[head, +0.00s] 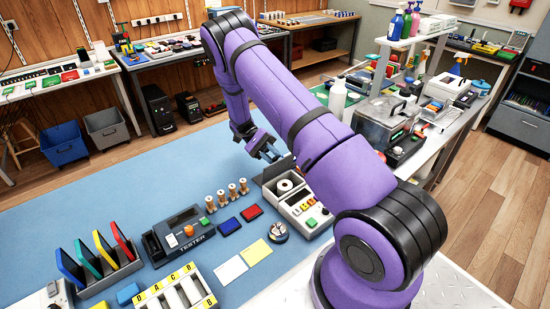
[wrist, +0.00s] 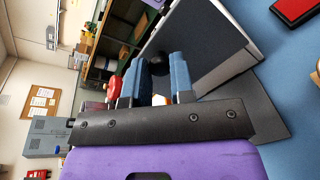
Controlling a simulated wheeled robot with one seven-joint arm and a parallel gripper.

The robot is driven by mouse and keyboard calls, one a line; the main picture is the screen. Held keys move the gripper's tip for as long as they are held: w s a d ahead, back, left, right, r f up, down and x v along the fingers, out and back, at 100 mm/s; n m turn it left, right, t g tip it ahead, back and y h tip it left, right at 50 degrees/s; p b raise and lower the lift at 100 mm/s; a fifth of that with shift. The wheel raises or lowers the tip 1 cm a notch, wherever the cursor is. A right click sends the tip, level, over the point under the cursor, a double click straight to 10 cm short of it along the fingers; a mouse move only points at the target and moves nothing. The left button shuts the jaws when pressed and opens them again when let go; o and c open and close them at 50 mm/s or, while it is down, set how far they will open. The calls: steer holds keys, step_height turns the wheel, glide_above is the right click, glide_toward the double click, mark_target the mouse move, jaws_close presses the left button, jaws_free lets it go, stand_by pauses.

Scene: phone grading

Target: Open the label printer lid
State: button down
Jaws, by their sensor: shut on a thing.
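The label printer (head: 301,207) stands on the blue mat, a light grey box with coloured buttons on its front. Its lid (head: 274,171) stands tilted up at the back, and the white paper roll (head: 285,187) inside shows. In the wrist view the lid (wrist: 207,42) is a dark panel with a pale edge. My gripper (head: 270,153) is at the lid's upper edge. In the wrist view its blue fingers (wrist: 157,78) are on either side of a dark knob at the lid, shut on it.
A yellow card (head: 256,252) lies in front. The blue mat (head: 120,190) is clear toward the back left.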

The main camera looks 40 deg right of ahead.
steer(key=shift+w+f+g, duration=0.25)
steer(key=shift+w+g, duration=0.15)
steer(key=shift+g, duration=0.25)
steer(key=shift+w+f+g, duration=0.2)
steer(key=shift+w+g, duration=0.2)
steer(key=shift+g, duration=0.25)
steer(key=c, duration=1)
jaws_free()
steer(key=s+a+r, duration=0.1)
steer(key=s, duration=0.4)
steer(key=s+a+r, duration=0.2)
steer(key=s, duration=0.3)
steer(key=s+a+r, duration=0.1)
steer(key=s+r, duration=0.1)
steer(key=s, duration=0.3)
steer(key=shift+s+a, duration=0.2)
